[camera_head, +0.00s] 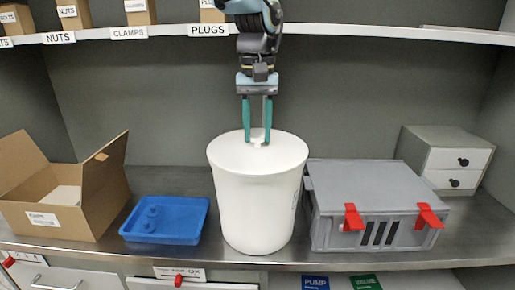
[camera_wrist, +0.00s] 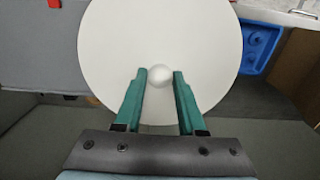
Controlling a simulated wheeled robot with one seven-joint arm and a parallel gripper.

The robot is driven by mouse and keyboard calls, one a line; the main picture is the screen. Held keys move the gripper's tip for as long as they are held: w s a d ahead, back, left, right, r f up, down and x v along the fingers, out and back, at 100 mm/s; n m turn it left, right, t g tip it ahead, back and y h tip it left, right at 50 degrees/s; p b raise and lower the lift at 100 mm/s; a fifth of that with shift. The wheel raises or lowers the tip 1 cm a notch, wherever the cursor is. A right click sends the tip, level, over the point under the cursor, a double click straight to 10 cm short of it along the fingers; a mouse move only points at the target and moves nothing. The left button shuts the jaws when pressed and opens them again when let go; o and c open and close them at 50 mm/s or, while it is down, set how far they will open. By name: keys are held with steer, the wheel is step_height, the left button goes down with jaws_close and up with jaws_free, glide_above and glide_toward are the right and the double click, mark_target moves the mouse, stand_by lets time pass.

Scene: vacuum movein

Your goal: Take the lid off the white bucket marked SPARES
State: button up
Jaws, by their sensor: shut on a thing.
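The white bucket (camera_head: 256,205) stands upright on the metal counter, in the middle of the head view. Its marking is not readable from here; only a dark trace shows at its right side. A white lid (camera_head: 230,150) lies on its top, and the lid fills the upper middle of the wrist view (camera_wrist: 150,35). The lid has a small round knob (camera_wrist: 159,74) at its centre. My gripper (camera_head: 257,139) points straight down over the lid. Its green fingers (camera_wrist: 160,78) are on both sides of the knob and shut on it. The lid appears to rest on the bucket's rim.
A blue tray (camera_head: 165,238) and an open cardboard box (camera_head: 100,205) stand to the left. A grey case with red latches (camera_head: 375,185) stands close to the bucket's right, with a small drawer unit (camera_head: 440,140) behind it. A shelf (camera_head: 330,32) runs above, behind my arm.

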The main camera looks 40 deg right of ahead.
jaws_close()
